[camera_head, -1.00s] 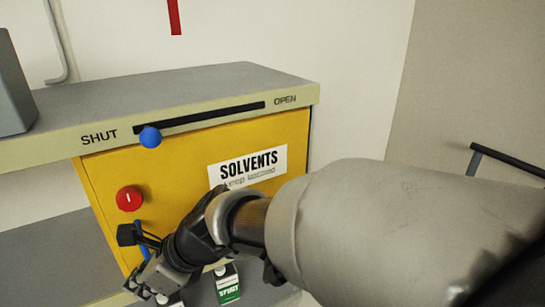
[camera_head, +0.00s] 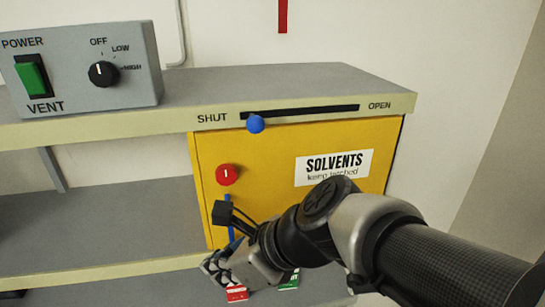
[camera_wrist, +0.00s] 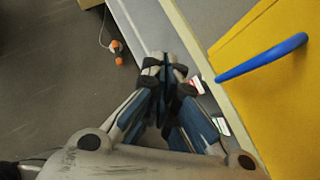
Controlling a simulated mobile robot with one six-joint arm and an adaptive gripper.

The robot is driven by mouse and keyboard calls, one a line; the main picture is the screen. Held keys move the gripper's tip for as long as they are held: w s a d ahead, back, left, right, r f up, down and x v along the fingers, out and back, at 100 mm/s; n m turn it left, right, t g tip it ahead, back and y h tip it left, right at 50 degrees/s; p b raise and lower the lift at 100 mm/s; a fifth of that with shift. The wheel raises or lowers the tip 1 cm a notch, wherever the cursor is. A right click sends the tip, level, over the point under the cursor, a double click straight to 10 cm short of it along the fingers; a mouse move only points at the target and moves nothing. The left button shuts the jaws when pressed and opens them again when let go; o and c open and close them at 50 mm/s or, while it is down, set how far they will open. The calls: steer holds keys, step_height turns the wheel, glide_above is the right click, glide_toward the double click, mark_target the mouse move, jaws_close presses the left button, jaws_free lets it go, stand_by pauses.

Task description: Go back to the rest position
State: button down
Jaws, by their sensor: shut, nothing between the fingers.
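My gripper (camera_wrist: 163,68) is shut and empty in the wrist view, its fingertips together. In the head view my gripper (camera_head: 222,268) is low in front of the yellow solvents cabinet (camera_head: 290,143), near its lower left part. A blue bar handle (camera_wrist: 262,57) on the cabinet shows to the right of the fingers in the wrist view, apart from them. In the head view my wrist partly hides this handle (camera_head: 229,215).
A slider with a blue knob (camera_head: 256,124) sits at the SHUT end. A red knob (camera_head: 228,174) is on the cabinet. A vent box (camera_head: 82,68) stands on the upper shelf. A red-labelled item (camera_head: 236,293) and a green-labelled item (camera_head: 289,281) are below. Orange objects (camera_wrist: 117,52) lie on the floor.

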steer(key=s+d+f+n+h+b, duration=0.2)
steer(key=s+d+f+n+b, duration=0.1)
steer(key=d+f+n+b, duration=0.4)
steer(key=s+d+f+n+t+h+b, duration=0.1)
steer(key=s+d+f+n+h+b, duration=0.2)
steer(key=d+f+n+b, duration=0.4)
steer(key=s+d+f+n+h+b, duration=0.3)
steer(key=d+f+n+b, duration=0.5)
steer(key=d+f+b, duration=0.4)
step_height(320, 180, down, 9)
steer(key=s+b, duration=0.1)
steer(key=b, duration=0.3)
steer(key=shift+s+r+t, duration=0.15)
steer(key=shift+s+t, duration=0.15)
